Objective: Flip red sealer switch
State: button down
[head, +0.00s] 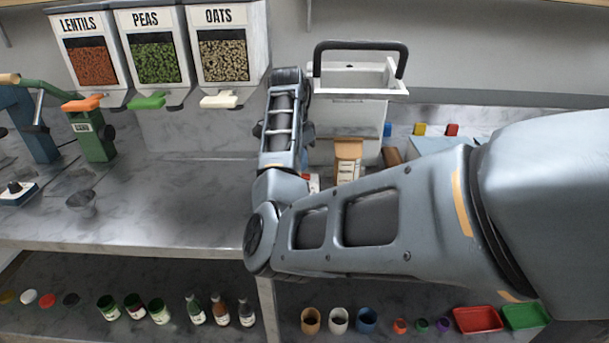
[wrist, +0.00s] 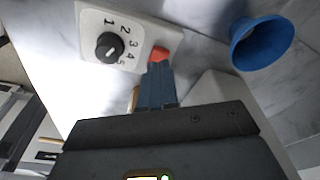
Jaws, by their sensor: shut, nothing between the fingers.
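The red sealer switch (wrist: 158,54) shows in the wrist view on a pale panel (wrist: 92,22), beside a black dial (wrist: 110,46) numbered from 1 up. My gripper (wrist: 157,66) is shut and empty, its blue fingertips right at the lower edge of the switch. I cannot tell whether they touch it. The fingers hide part of the switch's lower side. In the head view my arm covers the fingers and most of the panel area. A pale machine with a black handle (head: 358,46) stands behind my arm; its lower front is partly hidden.
In the wrist view a blue funnel-like cup (wrist: 262,43) is right of the switch. In the head view a brown packet (head: 347,162) stands near my arm. Dispensers of lentils (head: 93,64), peas (head: 156,58) and oats (head: 224,54) hang at left. The counter (head: 170,205) below them is mostly clear.

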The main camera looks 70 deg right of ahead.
jog(key=shift+f+b, duration=0.45)
jog(key=shift+f, duration=0.5)
dwell(0.5)
notch_tip(320, 180, up, 3)
jog(key=p, duration=0.2)
jog(key=shift+p, duration=0.35)
jog(key=shift+r, duration=2.05)
